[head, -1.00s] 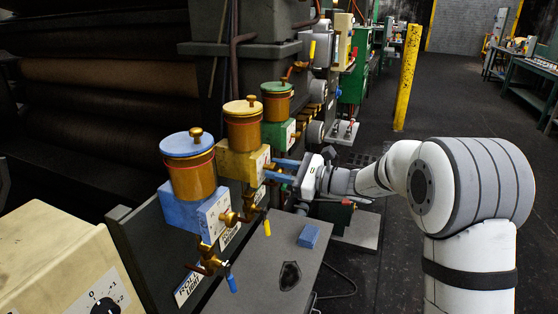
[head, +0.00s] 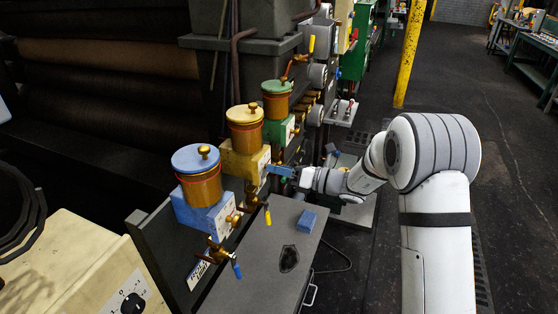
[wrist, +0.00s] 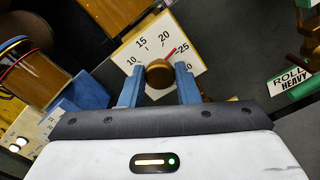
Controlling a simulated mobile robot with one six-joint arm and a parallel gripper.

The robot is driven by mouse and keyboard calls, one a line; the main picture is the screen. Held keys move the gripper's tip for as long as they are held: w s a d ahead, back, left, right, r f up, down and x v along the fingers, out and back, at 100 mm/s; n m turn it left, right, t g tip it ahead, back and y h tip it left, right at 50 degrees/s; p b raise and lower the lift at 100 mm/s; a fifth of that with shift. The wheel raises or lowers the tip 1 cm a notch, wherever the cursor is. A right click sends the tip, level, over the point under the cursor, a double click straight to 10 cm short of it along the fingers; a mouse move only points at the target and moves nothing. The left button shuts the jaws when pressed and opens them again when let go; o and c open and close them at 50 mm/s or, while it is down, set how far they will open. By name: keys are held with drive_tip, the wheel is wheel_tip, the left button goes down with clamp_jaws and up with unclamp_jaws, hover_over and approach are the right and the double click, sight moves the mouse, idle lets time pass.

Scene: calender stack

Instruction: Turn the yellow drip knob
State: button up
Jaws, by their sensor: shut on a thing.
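The yellow drip oiler has a yellow block (head: 240,162) and an amber cup with a cream lid (head: 245,114). In the wrist view, its brass knob (wrist: 159,73) stands on a white dial plate (wrist: 153,47) marked 10 to 25. A red pointer mark lies near 25. My gripper (wrist: 158,88) has its blue fingers shut on the knob, one on each side. In the head view, my gripper (head: 272,169) reaches the block's right face, and the fingers hide the knob there.
A blue-lidded oiler (head: 196,170) stands nearer and a green-lidded one (head: 276,100) farther. A blue block (head: 308,220) lies on the grey bench top (head: 265,255).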

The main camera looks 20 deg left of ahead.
drive_tip(key=shift+m+p, duration=0.95)
drive_tip(key=shift+m, duration=0.15)
drive_tip(key=shift+f, duration=0.1)
drive_tip(key=o, duration=1)
drive_tip(key=shift+c, duration=0.2)
drive_tip(key=shift+d, duration=0.1)
drive_tip(key=d+b, duration=0.1)
drive_tip(key=d, duration=0.6)
drive_tip(key=shift+s+d, duration=0.3)
